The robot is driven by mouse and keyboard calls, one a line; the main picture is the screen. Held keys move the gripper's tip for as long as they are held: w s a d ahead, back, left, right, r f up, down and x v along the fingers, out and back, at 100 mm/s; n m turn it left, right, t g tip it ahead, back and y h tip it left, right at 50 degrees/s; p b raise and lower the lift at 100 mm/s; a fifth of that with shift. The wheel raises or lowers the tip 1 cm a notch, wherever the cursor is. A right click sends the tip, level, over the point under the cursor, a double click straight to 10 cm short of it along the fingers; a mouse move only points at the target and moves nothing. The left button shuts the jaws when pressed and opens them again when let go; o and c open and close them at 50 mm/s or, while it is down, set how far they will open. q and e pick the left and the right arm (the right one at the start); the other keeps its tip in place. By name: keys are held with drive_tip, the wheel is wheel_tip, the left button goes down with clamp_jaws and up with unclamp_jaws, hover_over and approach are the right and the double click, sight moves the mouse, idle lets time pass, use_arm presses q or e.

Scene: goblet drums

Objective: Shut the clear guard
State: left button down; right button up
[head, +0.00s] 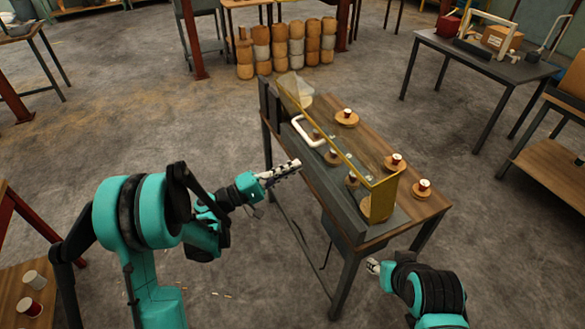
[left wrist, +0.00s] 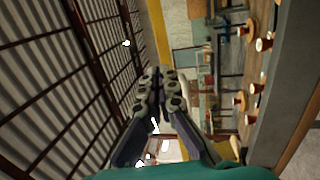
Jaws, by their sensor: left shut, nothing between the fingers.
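The clear guard (head: 350,150) is a see-through panel with a yellow frame, standing on the worktable (head: 418,207). A white bar handle (head: 305,131) is on its near left side. How far the guard stands open I cannot tell. My left gripper (head: 296,165) is shut and empty, left of the table's long grey edge, below the handle and apart from it. Its closed fingers (left wrist: 160,88) also show in the left wrist view. My right gripper (head: 373,266) is low by the table's near end, mostly hidden by its own wrist, and its fingers are too small to read.
Several round wooden pieces with red-and-white cups (head: 395,160) stand on the table around the guard. Stacked drum bodies (head: 285,45) stand at the back. A dark bench (head: 480,60) with boxes is at the back right.

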sight(335, 146)
use_arm(q)
drive_tip(key=b+x, duration=0.2)
drive_tip(key=x, duration=0.8)
drive_tip(key=shift+w+d, duration=0.15)
drive_tip(key=shift+d, duration=0.1)
drive_tip(key=shift+r, duration=0.1)
use_arm(e)
wheel_tip(335, 146, down, 3)
drive_tip(key=shift+r, duration=0.2)
